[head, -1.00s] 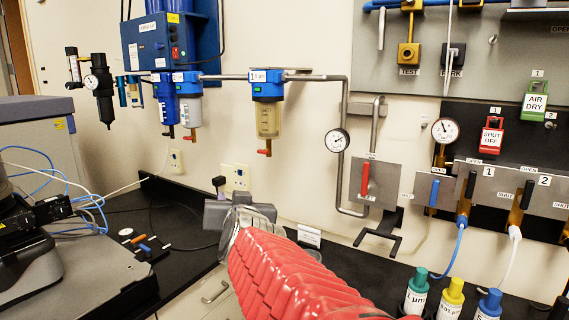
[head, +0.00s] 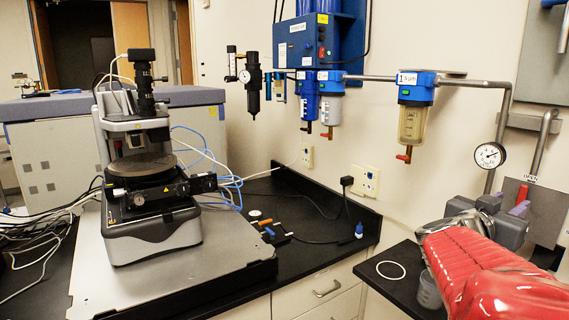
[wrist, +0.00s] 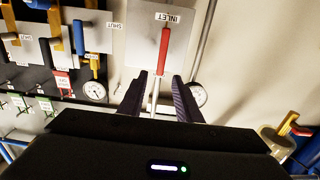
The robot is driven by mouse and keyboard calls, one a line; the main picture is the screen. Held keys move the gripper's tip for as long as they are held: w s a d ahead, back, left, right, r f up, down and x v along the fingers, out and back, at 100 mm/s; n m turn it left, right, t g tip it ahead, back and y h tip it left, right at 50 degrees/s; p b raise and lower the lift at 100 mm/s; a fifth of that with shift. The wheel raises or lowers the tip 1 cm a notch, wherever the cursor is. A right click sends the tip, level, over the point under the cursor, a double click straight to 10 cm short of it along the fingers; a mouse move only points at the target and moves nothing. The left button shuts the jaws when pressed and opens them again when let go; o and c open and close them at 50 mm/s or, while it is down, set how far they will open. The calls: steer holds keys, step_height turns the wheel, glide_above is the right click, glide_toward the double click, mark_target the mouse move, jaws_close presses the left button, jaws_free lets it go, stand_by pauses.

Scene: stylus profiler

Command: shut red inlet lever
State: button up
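The red inlet lever (wrist: 165,48) stands out on its grey plate (wrist: 143,45) in the wrist view, which looks upside down. The plate carries an INLET label by the lever. My gripper (wrist: 159,75) is open, with its two dark fingers apart. The end of the lever appears between the fingertips; I cannot tell whether they touch it. In the head view my gripper (head: 516,208) is in front of the grey plate (head: 548,205) at the right edge. A small red bit of the lever (head: 522,194) shows there, the rest hidden behind my gripper.
A round gauge (head: 489,155) and pipe are beside the plate. A blue-topped filter (head: 415,115) hangs to the left. A blue-handled lever (wrist: 79,37) is near the plate in the wrist view. A microscope-like instrument (head: 145,150) stands at left. The dark bench (head: 395,292) lies below my arm.

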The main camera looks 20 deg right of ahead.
mark_target(526, 190)
steer(key=d, duration=0.4)
steer(key=w+d, duration=0.1)
steer(key=d, duration=0.4)
steer(key=w+d, duration=0.1)
steer(key=d, duration=0.3)
steer(key=shift+w+d, duration=0.1)
steer(key=shift+d, duration=0.15)
steer(key=shift+c, duration=0.5)
jaws_close()
steer(key=shift+w+a, duration=0.1)
steer(key=shift+a, duration=0.1)
steer(key=shift+s+d, duration=0.1)
steer(key=shift+s, duration=0.1)
